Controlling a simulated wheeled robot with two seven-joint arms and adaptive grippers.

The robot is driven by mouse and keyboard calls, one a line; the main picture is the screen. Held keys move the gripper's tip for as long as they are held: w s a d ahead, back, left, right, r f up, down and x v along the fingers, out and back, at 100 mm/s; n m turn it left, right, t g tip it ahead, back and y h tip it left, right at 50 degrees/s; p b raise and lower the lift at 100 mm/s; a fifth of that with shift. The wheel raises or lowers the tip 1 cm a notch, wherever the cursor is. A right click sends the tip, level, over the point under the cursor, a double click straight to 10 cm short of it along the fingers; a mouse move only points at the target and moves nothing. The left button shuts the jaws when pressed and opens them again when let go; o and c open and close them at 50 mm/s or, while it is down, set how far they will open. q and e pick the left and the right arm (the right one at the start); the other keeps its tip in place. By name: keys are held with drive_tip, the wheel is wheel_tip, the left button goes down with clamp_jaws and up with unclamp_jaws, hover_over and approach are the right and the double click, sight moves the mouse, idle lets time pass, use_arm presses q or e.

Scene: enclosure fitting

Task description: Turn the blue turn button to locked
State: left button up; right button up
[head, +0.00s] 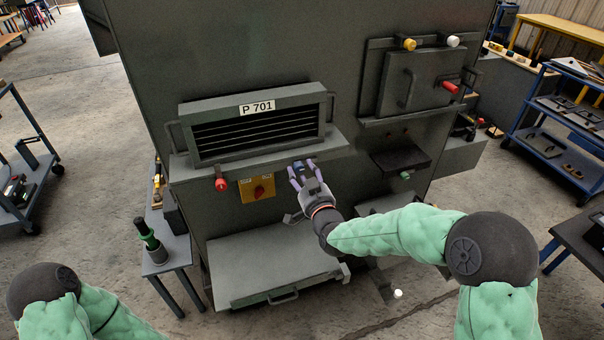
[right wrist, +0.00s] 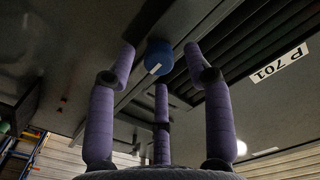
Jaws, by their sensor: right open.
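The blue turn button (right wrist: 159,57) sits on the cabinet front, with a white mark on its face. In the head view it shows as a small blue patch (head: 299,167) below the vented unit's right end. My right gripper (head: 303,172) is open with its purple fingers around the button's place. In the right wrist view its fingers (right wrist: 161,65) stand apart, two beside the button and one below it in the picture. I cannot tell whether any finger touches it. My left gripper is out of view; only part of my left arm shows at the lower left.
The vented unit labelled P 701 (head: 258,122) is just above my right gripper. A red knob (head: 221,185) and a yellow plate with a red switch (head: 257,189) are to the left. A grey drawer (head: 270,262) juts out below. A hatch door (head: 420,82) is at upper right.

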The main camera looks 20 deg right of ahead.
drive_tip(key=shift+w, duration=0.4)
clamp_jaws()
